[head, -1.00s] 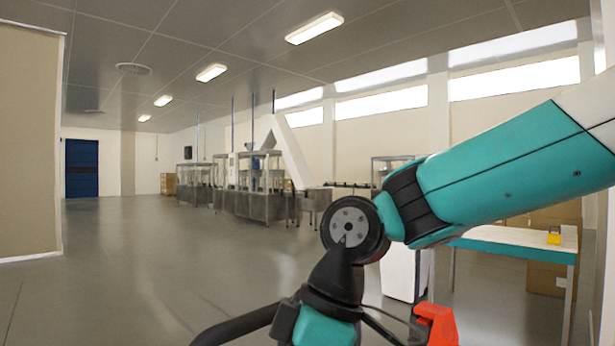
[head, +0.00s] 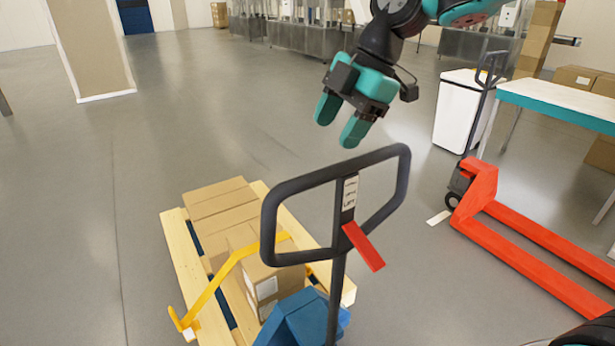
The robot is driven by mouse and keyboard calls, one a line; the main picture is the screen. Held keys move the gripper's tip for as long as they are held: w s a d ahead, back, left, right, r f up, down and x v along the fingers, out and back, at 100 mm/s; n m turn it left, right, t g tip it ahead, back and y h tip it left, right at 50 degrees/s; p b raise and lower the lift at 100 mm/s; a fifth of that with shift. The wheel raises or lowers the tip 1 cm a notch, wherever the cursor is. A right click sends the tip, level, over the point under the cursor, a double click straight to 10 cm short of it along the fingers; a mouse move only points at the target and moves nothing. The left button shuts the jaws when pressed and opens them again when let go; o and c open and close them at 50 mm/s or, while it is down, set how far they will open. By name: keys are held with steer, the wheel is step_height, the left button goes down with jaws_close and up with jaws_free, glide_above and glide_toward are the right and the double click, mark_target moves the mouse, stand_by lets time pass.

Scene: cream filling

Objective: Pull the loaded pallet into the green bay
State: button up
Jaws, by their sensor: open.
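The loaded wooden pallet (head: 180,250) lies on the floor at the lower left of the head view, with several brown cartons (head: 222,205) on it. A blue pallet jack (head: 305,320) stands at its near end. The jack's black loop handle (head: 325,172) rises in the foreground, with a red lever (head: 363,246) on it. My gripper (head: 341,120) is open and empty, pointing down. It appears just above the handle's top bar in the picture, with no visible contact; the depth gap is hard to judge. The green bay is not in view.
A red pallet jack (head: 478,195) stands at the right, near a white bin (head: 462,112) and a light-topped table (head: 560,100). A yellow bar (head: 213,286) crosses the pallet area. The grey floor left of the pallet is clear.

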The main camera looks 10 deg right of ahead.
mark_target(312, 175)
steer(key=p+x, duration=0.2)
steer(key=x, duration=0.9)
steer(key=shift+a+f, duration=0.15)
steer(key=shift+f, duration=0.1)
jaws_close()
stand_by(0.8)
stand_by(0.4)
